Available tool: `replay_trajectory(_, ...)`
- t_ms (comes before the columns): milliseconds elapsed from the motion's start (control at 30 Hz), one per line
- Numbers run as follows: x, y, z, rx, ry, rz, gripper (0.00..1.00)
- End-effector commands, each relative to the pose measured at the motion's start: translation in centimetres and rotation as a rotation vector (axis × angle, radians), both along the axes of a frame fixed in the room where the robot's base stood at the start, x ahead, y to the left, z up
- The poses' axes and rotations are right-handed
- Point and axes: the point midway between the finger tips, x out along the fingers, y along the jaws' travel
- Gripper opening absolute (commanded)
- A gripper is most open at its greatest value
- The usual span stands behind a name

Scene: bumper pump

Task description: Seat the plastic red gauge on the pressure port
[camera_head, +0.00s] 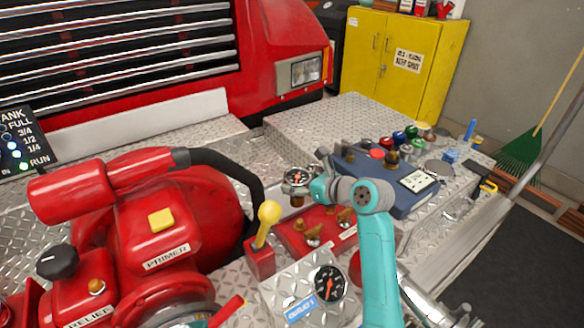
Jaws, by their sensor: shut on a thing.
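My teal gripper (313,184) is shut on a round gauge (297,176) with a dark dial, pale metallic rim and brass-coloured stem pointing down. It holds the gauge above the back left of a red manifold block (292,234). Brass fittings (313,239) stand on the block, but I cannot tell which is the pressure port. The gauge's stem is apart from the fittings. I see no clear red plastic on the held gauge. A red round piece (377,154) lies on the blue case to the right; its kind is unclear. My arm hides part of the block's right side.
A yellow-knobbed lever (267,217) stands close left of the block. A red pump (170,230) with a black hose fills the left. A panel gauge (330,284) sits in front. The blue case (375,184), with several coloured caps behind it, is at right. Open tread plate (335,120) lies behind.

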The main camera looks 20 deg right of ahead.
Motion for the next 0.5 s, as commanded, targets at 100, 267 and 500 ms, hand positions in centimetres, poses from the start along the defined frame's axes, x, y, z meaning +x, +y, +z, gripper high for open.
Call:
replay_trajectory(100,-1.7,0.0,0.0,-0.001,-0.002,-0.001,0.18)
replay_trajectory(267,-2.4,0.1,-0.1,-0.001,-0.002,0.000,0.18)
replay_trajectory(500,-2.4,0.1,-1.1,0.000,-0.001,-0.001,0.18)
